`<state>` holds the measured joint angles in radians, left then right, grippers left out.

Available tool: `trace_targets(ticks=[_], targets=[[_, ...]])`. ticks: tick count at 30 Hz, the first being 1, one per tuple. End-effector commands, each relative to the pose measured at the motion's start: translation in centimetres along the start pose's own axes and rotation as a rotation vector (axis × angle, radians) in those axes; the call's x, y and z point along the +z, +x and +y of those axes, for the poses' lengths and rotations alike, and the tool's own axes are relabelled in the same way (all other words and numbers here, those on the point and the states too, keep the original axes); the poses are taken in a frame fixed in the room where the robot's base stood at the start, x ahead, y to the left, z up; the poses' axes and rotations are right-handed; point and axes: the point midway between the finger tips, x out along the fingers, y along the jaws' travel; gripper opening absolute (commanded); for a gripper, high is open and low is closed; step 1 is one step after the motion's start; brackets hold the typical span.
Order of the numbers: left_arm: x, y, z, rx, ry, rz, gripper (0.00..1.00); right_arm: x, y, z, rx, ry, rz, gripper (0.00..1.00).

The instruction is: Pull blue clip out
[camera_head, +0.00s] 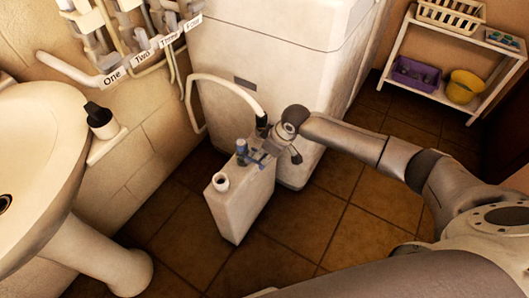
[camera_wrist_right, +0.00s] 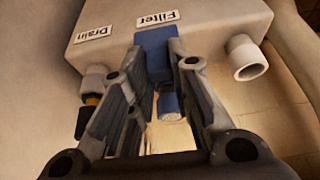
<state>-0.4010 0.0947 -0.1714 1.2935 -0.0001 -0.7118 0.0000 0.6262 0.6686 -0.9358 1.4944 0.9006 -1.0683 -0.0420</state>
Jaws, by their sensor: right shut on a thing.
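The blue clip (camera_wrist_right: 154,55) sits at the top of a white box (camera_head: 240,205), under the label "Filter" (camera_wrist_right: 158,28). My right gripper (camera_wrist_right: 163,62) is shut on the blue clip, with a finger on each side of it. A blue cylindrical part (camera_wrist_right: 169,106) shows between the fingers, nearer the wrist. In the head view the right gripper (camera_head: 262,150) is at the top of the box, and blue parts (camera_head: 242,148) show beside it. Whether the clip has shifted in its seat cannot be told. My left gripper is not in view.
A white hose (camera_head: 225,82) runs to the box top beside my gripper. A white open pipe stub (camera_head: 221,181) stands on the box's near end. A large white cabinet (camera_head: 260,70) stands behind. A washbasin (camera_head: 50,160) is at left. Tiled floor (camera_head: 330,230) is clear at right.

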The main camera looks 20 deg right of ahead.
Motion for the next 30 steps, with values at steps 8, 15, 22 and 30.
trace_targets(ticks=[8,15,22,30], targets=[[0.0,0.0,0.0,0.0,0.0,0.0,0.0,0.4,0.1,0.0,-0.001,0.001,-0.009,0.41],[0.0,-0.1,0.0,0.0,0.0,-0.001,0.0,0.2,0.0,0.0,-0.001,0.001,-0.007,0.41],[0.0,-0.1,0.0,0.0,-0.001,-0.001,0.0,0.2,-1.8,0.1,0.001,0.002,-0.005,0.41],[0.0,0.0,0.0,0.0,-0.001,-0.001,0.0,0.2,-7.5,0.1,0.001,0.0,-0.005,0.41]])
